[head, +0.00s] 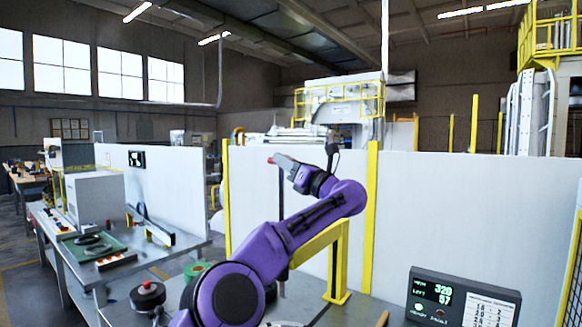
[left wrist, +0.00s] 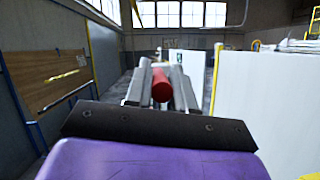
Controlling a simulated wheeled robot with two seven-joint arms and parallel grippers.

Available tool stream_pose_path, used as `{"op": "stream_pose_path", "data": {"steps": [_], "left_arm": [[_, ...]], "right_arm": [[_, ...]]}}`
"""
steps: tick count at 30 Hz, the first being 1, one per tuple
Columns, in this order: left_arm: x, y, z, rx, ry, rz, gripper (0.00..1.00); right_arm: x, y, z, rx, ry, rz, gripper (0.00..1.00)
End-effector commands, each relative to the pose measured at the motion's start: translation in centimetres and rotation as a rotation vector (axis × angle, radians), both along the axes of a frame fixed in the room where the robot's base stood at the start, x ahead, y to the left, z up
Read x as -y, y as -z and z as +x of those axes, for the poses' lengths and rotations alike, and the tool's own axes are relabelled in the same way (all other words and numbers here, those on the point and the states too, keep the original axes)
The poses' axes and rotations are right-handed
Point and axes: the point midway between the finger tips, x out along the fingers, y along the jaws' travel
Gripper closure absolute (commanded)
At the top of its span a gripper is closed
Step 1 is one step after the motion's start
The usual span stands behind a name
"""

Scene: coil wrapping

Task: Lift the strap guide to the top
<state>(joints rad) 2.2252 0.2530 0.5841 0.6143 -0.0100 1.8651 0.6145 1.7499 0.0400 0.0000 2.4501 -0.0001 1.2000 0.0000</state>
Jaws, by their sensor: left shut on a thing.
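My left gripper (head: 275,161) is raised in front of the white panel in the head view, with its fingers pointing left. It is shut on a red round piece (left wrist: 160,86), seen between its fingers in the left wrist view. Only a small red tip (head: 270,160) shows at the fingertips in the head view. The red piece looks like the grip of the strap guide, but the rest of the guide cannot be made out. A dark upright post (head: 281,200) stands just below the fingers. My right gripper is not in view.
A yellow arched frame (head: 341,260) stands behind my arm. A display box (head: 464,297) reads 320 and 57 at the lower right. A workbench (head: 140,254) with a green tray (head: 84,246) is at left. White panels (head: 420,210) with yellow posts stand behind.

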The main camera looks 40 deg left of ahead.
Motion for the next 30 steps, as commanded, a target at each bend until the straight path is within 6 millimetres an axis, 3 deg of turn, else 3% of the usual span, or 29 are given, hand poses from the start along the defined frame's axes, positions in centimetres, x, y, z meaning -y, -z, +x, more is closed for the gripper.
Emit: {"op": "stream_pose_path", "data": {"steps": [4, 5, 6, 7, 17, 24, 30], "left_arm": [[0.0, -0.8, -0.2, 0.007, -0.001, 0.008, 1.00], [0.0, -0.8, -0.2, 0.007, -0.001, 0.008, 0.71], [0.0, -0.8, -0.2, 0.007, -0.001, 0.008, 0.58], [0.0, -0.8, -0.2, 0.007, -0.001, 0.008, 0.56], [0.6, 0.0, -0.1, 0.005, 0.001, 0.006, 0.56], [5.5, 2.3, -0.5, 0.007, 0.004, 0.009, 0.56], [8.9, 3.3, -0.9, 0.007, 0.000, 0.007, 0.56]], "right_arm": [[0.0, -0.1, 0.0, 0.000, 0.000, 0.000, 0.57], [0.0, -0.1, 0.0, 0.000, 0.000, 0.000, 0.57], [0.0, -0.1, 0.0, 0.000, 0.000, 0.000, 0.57], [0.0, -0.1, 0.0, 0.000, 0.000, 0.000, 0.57], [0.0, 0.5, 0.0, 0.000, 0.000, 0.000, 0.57], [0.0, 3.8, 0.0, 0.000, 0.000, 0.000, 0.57], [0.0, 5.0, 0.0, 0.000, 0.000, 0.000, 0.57]]}}
